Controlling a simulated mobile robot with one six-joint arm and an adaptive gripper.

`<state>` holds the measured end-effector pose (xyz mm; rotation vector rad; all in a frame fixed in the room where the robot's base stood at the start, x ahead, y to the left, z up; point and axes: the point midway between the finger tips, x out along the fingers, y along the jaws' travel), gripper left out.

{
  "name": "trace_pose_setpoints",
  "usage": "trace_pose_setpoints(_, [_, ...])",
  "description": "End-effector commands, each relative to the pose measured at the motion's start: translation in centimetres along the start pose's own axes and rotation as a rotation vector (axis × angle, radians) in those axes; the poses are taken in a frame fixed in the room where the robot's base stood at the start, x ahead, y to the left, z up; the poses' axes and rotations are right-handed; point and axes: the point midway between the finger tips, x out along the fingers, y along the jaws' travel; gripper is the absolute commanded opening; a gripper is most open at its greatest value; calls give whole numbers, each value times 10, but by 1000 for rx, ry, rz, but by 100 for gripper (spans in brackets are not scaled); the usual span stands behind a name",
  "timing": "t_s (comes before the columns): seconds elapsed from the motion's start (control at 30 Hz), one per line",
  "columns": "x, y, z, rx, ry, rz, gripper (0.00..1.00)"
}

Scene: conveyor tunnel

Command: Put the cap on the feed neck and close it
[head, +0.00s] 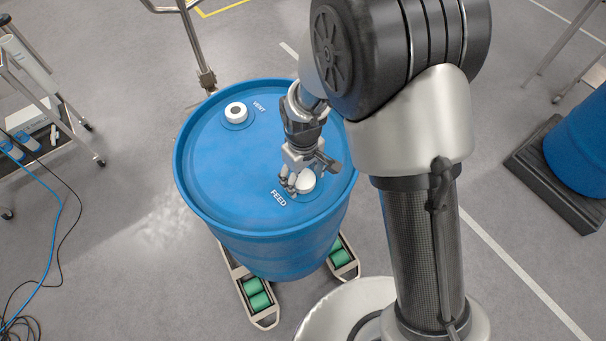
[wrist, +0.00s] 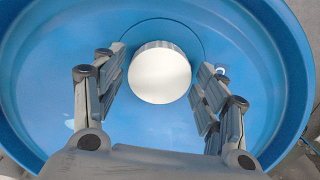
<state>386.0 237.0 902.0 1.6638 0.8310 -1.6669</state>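A round white cap (head: 306,182) is at the place marked FEED on the blue drum's lid (head: 225,160). In the wrist view the cap (wrist: 160,76) shows its plain round top, midway between my fingers. The feed neck is hidden beneath the cap, so I cannot tell how it is seated. My gripper (head: 297,180) is low over the lid, with its fingers around the cap. In the wrist view my gripper (wrist: 161,78) is open, with a narrow gap on each side of the cap.
A white vent fitting (head: 236,112) stands on the lid's far left, marked VENT. The drum's raised rim (head: 178,165) encloses the lid. The drum stands over green rollers (head: 256,294). Another blue drum (head: 580,150) is at the right, and a cart (head: 40,100) at the left.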

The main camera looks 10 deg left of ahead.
Motion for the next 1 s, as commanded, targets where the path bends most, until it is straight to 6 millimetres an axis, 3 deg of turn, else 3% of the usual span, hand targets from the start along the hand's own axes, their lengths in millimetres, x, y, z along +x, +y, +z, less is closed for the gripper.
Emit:
trace_pose_setpoints(0.1, [0, 0, 0, -1, 1, 0, 76])
trace_pose_setpoints(0.53, [-9, 1, -2, -2, 5, 2, 76])
trace_pose_setpoints(1.0, [-100, 0, -2, -2, 6, 2, 76])
